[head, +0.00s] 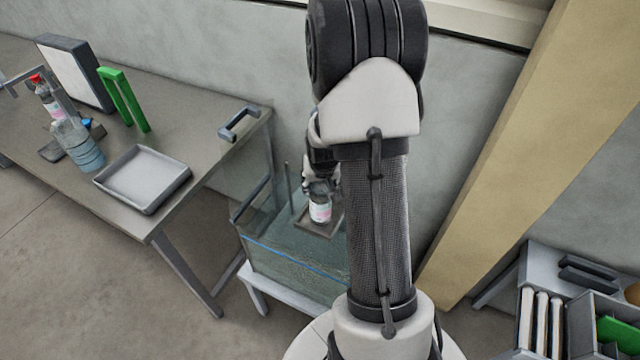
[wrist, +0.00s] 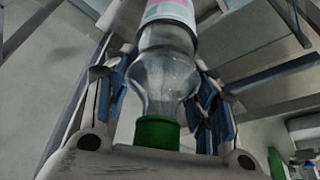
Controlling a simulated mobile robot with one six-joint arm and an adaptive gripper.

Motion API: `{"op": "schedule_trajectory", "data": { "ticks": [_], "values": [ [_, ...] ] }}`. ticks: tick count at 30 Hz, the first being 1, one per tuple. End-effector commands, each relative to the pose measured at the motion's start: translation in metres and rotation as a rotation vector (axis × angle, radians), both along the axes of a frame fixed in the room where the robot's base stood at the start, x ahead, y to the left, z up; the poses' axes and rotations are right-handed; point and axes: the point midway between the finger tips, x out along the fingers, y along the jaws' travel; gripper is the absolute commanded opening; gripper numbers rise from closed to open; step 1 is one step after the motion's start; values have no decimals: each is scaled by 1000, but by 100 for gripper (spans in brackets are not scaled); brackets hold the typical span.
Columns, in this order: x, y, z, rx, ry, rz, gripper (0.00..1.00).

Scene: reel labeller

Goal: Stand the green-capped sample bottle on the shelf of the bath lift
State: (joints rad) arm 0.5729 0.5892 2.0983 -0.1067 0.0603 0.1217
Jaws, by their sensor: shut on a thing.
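The green-capped sample bottle (wrist: 165,75) is clear, with a green cap and a white and pink label. In the head view the bottle (head: 320,210) is upright, with its cap hidden by my gripper. My gripper (head: 319,187) is shut on it from above; in the wrist view the fingers (wrist: 163,100) sit on both sides of its shoulder near the cap. The grey shelf (head: 305,226) of the bath lift is at or just under the bottle's base, within the glass bath (head: 275,258). I cannot tell whether the base touches the shelf.
The bench (head: 190,125) at left holds a grey tray (head: 145,178), a large clear bottle (head: 80,148), a red-capped bottle (head: 46,95) and a green stand (head: 123,100). A thin rod (head: 288,185) rises beside the shelf. A tan post (head: 530,150) stands right of my arm.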

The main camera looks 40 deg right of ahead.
Motion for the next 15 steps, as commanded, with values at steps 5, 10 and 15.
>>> {"op": "schedule_trajectory", "data": {
  "ticks": [5, 10, 15],
  "values": [
    [1, 0, -3, -1, -2, 0, 0],
    [0, 0, -3, 1, 1, 0, 61],
    [0, 0, -3, 1, 1, 0, 72]
  ]
}}
